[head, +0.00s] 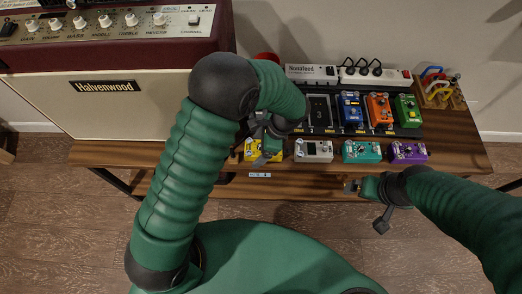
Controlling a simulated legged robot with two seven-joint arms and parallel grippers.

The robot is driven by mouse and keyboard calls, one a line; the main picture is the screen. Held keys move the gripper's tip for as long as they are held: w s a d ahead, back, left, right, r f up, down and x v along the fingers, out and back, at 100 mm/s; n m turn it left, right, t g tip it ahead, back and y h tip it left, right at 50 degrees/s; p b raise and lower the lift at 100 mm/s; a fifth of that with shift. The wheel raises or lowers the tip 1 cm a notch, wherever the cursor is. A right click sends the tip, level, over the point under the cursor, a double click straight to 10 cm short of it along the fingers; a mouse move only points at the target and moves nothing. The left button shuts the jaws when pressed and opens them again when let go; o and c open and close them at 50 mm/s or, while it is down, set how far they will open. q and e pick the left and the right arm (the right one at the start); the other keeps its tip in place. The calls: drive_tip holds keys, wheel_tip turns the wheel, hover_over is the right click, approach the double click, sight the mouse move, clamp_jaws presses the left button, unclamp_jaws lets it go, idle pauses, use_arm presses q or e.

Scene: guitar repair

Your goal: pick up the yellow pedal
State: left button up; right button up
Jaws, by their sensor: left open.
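The yellow pedal (250,155) sits at the left end of the front row on the wooden table, partly hidden by my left gripper. My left gripper (262,157) is open and appears right over the pedal; I cannot tell whether the fingers touch it. My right gripper (350,186) is at the table's front edge, in front of the teal pedal (362,152), and appears empty; its jaw opening is too small to read.
A white pedal (313,151) stands just right of the yellow one, and a purple pedal (409,152) farther right. Behind are blue (350,110), orange (380,110) and green (407,111) pedals on a board. An amplifier (120,85) fills the left. The table's front edge (300,188) is close.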

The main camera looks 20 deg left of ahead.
use_arm(q)
drive_tip(key=shift+c, duration=1.2)
drive_tip(key=shift+d+r, duration=0.1)
drive_tip(key=shift+d, duration=0.1)
drive_tip(key=c, duration=0.7)
drive_tip(key=shift+a, duration=0.1)
clamp_jaws()
